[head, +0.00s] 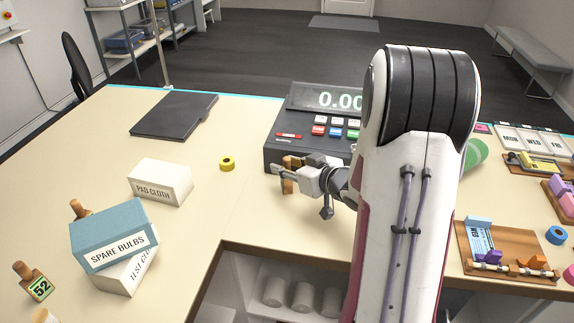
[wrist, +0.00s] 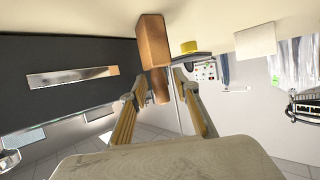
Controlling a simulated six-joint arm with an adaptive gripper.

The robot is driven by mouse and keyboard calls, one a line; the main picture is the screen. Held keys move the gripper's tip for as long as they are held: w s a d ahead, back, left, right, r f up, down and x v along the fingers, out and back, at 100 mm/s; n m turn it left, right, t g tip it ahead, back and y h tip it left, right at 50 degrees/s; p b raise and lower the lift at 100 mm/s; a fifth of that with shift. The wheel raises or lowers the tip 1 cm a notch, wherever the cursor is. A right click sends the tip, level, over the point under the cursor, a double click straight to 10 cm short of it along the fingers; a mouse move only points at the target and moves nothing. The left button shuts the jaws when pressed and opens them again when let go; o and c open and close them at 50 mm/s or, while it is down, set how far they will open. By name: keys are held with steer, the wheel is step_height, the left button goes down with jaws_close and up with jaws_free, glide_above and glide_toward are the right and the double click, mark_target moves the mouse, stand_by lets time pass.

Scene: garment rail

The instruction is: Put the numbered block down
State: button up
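A brown wooden block (wrist: 151,33) with a round peg shows in the wrist view, its peg between my gripper's fingertips (wrist: 160,84). My gripper (head: 289,174) appears shut on this peg, though the exact contact is hard to see. In the head view the block (head: 289,187) shows as brown patches around the fingers, just in front of the register. No number shows on its visible faces, and I cannot tell whether it touches the table. Another pegged block (head: 39,287), marked 52, is at the far left front.
The cash register (head: 310,155) is right behind my gripper. A yellow ring (head: 227,164) and a PAD CLOTH box (head: 160,182) are to its left. A SPARE BULBS box (head: 114,236) lies on another box. A dark flat panel (head: 174,116) lies behind. Bare table (head: 225,208) lies between.

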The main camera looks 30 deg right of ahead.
steer(key=shift+r, duration=0.2)
steer(key=shift+s+d+r, duration=0.1)
steer(key=shift+s+r, duration=0.1)
steer(key=shift+s, duration=0.4)
steer(key=v, duration=1)
steer(key=shift+s, duration=0.35)
steer(key=shift+r, duration=0.1)
